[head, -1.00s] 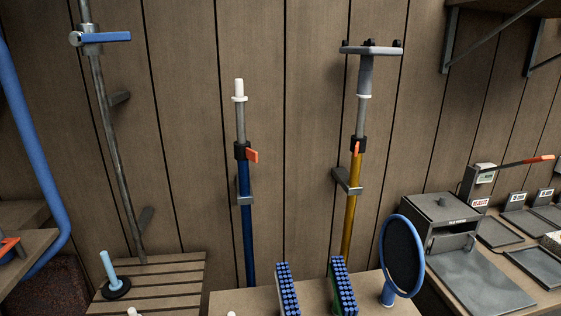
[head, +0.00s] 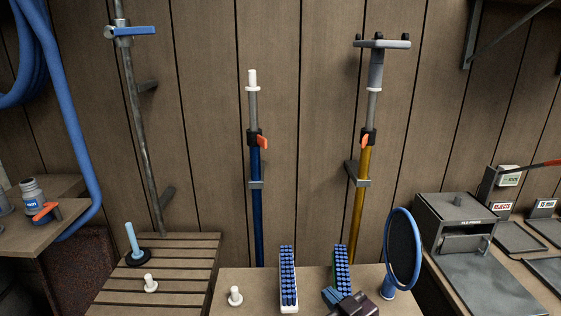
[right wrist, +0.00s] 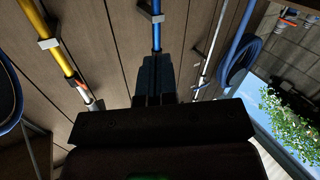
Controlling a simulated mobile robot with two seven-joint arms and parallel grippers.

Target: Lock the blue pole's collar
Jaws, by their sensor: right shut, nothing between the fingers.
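The blue pole (head: 257,205) stands upright against the plank wall, with a thin grey upper tube and a white tip. Its black collar (head: 254,140) has an orange lever (head: 264,142) that sticks out to the right. My right gripper (head: 331,297) is shut and empty at the bottom of the head view, in front of the bench, lower than the collar and to its right. In the right wrist view its fingers (right wrist: 155,78) are together, in line with the blue pole (right wrist: 157,38), and hide the collar there. My left gripper is not in view.
A yellow pole (head: 361,190) with its own orange lever stands to the right. Two blue-bristled brushes (head: 288,277) (head: 341,270) and a round blue-rimmed paddle (head: 403,250) are on the front bench. A slatted bench (head: 170,265) lies left; the wall around the collar is clear.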

